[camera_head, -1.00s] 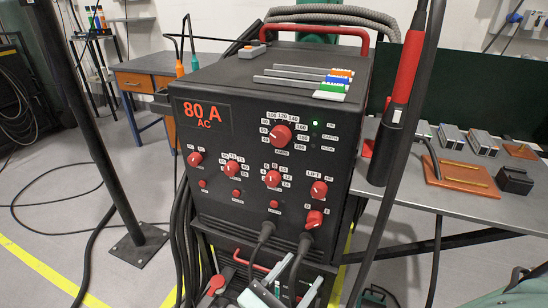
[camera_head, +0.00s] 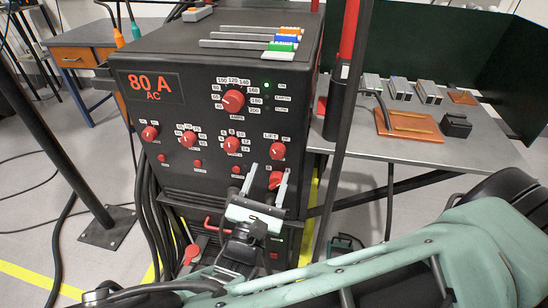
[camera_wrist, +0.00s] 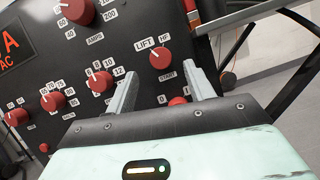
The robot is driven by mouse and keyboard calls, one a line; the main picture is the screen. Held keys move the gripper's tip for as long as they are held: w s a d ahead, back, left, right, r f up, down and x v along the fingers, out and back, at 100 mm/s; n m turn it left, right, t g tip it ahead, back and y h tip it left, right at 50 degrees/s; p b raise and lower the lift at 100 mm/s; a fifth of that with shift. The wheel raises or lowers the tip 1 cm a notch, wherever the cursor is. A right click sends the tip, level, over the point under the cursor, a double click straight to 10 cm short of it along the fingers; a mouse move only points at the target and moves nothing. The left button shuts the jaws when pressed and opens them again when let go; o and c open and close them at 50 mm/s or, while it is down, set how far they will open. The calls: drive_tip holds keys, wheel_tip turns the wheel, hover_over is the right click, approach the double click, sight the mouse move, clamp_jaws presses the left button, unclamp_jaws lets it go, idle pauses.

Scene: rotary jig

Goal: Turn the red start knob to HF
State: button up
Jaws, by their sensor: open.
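The red start knob (camera_head: 278,151) is at the right of the black welder's front panel, with LIFT at its upper left and HF at its upper right. In the wrist view the start knob (camera_wrist: 159,58) shows a pale mark that seems to point up and left, towards LIFT. My gripper (camera_head: 267,174) is open and empty in front of the panel, below the start knob. In the wrist view its fingertips (camera_wrist: 165,73) point at the panel just under the start knob, apart from it. A lower red knob (camera_wrist: 178,101) shows between the fingers, partly hidden.
Other red knobs stand close by, including a numbered one (camera_wrist: 100,82) left of the fingers and the large amps knob (camera_head: 233,101). A dark upright post with a red upper part (camera_head: 348,40) stands right of the welder. A grey bench (camera_head: 370,145) lies beyond.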

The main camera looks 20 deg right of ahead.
sight(276, 156)
drive_tip(key=x, duration=0.5)
drive_tip(key=c, duration=1)
